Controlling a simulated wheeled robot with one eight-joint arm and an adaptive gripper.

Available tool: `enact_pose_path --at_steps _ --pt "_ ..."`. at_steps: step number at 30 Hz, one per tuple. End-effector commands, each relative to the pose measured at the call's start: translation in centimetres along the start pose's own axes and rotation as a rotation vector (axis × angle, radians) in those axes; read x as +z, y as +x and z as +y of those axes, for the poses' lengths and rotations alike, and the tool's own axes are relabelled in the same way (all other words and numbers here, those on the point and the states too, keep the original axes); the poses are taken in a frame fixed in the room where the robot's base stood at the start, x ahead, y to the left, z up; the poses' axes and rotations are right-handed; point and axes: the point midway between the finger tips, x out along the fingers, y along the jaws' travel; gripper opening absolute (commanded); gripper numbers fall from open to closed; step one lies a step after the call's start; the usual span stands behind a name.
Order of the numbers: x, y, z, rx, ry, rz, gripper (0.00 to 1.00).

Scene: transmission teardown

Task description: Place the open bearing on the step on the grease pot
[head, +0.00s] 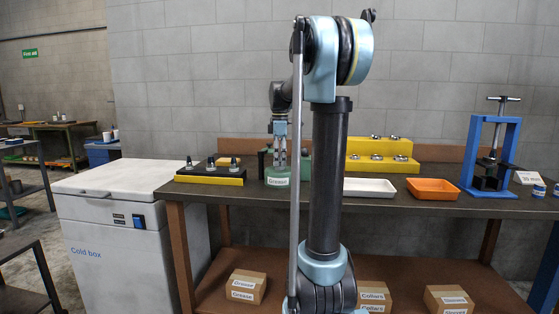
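A yellow step stand (372,164) stands at the back of the bench, with several small metal bearings on its two levels.
A black and yellow rack (210,178) with upright pieces is left of the pot. A white tray (369,195), an orange tray (433,196) and a blue press (510,150) stand to the right. My arm hides part of the bench (240,197). A white cold box (130,178) adjoins the bench.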

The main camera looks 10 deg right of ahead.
Motion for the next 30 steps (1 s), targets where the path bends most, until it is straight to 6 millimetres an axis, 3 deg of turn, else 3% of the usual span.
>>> enact_pose_path --at_steps 14,30 --pt "-0.1 -0.8 0.0 0.000 -0.001 0.000 0.62" --pt "-0.1 -9.8 0.0 0.000 -0.002 0.000 0.62"
